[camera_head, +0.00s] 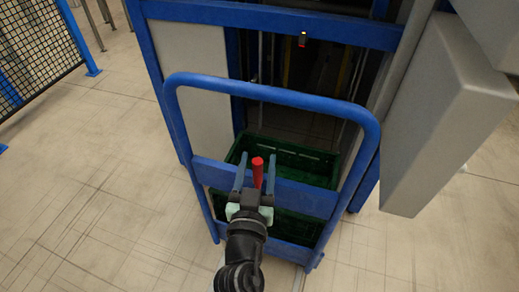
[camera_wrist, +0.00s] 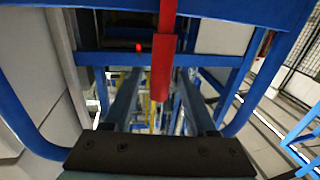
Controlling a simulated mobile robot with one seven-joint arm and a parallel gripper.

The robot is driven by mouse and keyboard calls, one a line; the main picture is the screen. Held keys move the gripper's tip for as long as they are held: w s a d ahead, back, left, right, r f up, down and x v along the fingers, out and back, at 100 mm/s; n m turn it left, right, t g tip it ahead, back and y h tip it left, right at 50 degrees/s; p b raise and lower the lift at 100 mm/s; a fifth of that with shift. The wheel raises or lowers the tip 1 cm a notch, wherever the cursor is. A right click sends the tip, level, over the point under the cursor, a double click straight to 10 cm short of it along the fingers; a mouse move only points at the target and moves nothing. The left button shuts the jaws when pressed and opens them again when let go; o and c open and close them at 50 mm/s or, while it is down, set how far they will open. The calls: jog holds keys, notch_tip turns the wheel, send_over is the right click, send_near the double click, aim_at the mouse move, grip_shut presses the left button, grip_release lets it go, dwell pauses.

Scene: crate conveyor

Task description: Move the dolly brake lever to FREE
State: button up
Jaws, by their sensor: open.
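The red brake lever (camera_head: 257,172) stands roughly upright in front of the dolly's blue crossbar. It also shows large in the wrist view (camera_wrist: 162,68). The dolly (camera_head: 275,95) has a blue tubular push frame. My gripper (camera_head: 256,168) is open, with one finger on each side of the lever. In the wrist view the lever lies between the two fingers (camera_wrist: 159,85), with a visible gap on both sides. I cannot tell whether either finger touches it. No FREE marking is readable, and the lever's lower end is hidden by my gripper.
Green crates (camera_head: 328,168) sit on the dolly behind the crossbar. A blue-framed machine (camera_head: 270,23) with grey panels stands behind it. A grey box-shaped part (camera_head: 445,110) juts in at right. A mesh fence (camera_head: 38,45) is at upper left. The tiled floor at left is clear.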

jog(key=shift+w+d, duration=0.2)
jog(key=shift+w, duration=1.3)
grip_shut()
dwell(0.4)
